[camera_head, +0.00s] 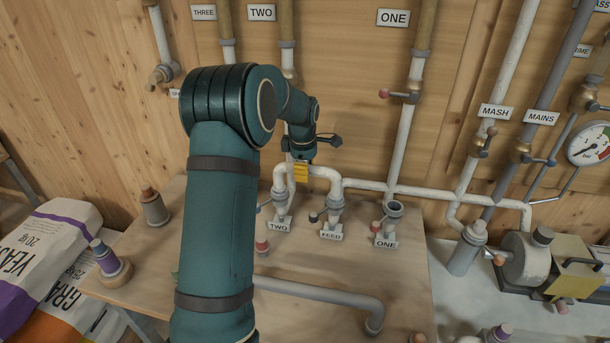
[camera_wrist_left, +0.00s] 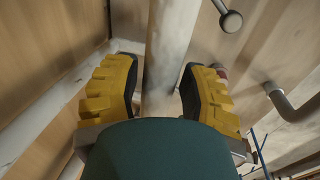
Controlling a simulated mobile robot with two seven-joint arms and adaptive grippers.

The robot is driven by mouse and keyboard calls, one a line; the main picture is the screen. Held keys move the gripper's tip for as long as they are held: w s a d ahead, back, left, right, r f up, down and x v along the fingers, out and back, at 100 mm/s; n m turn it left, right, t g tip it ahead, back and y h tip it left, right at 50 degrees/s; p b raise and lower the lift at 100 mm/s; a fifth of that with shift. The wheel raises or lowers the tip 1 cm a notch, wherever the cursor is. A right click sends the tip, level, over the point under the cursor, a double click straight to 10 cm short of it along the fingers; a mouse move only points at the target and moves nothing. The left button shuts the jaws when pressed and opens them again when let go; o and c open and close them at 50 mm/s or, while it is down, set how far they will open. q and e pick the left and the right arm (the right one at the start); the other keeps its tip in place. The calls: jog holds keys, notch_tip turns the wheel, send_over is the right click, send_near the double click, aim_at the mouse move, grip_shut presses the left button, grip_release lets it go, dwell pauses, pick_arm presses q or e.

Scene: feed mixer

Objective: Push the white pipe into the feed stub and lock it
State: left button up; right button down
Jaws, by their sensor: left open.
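The white pipe (camera_head: 325,173) is a bent piece that spans between the TWO stub (camera_head: 280,200) and the feed stub (camera_head: 335,203), whose sign (camera_head: 331,236) reads FEED. Its right end comes down at the feed stub; I cannot tell how deep it sits or whether it is locked. A small lever (camera_head: 315,216) shows at the feed stub. My left gripper (camera_head: 301,170) is at the pipe's upper left, partly hidden by my arm. In the left wrist view its yellow fingers (camera_wrist_left: 158,92) are open on either side of a pale pipe (camera_wrist_left: 170,45). My right gripper is out of view.
Wall pipes with valves rise behind.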

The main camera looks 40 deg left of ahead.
pick_arm(q)
notch_tip(320, 180, up, 9)
jog(key=s, duration=0.1)
jog(key=shift+s+d+f, duration=0.15)
jog(key=shift+s+d, duration=0.1)
jog(key=shift+d, duration=0.15)
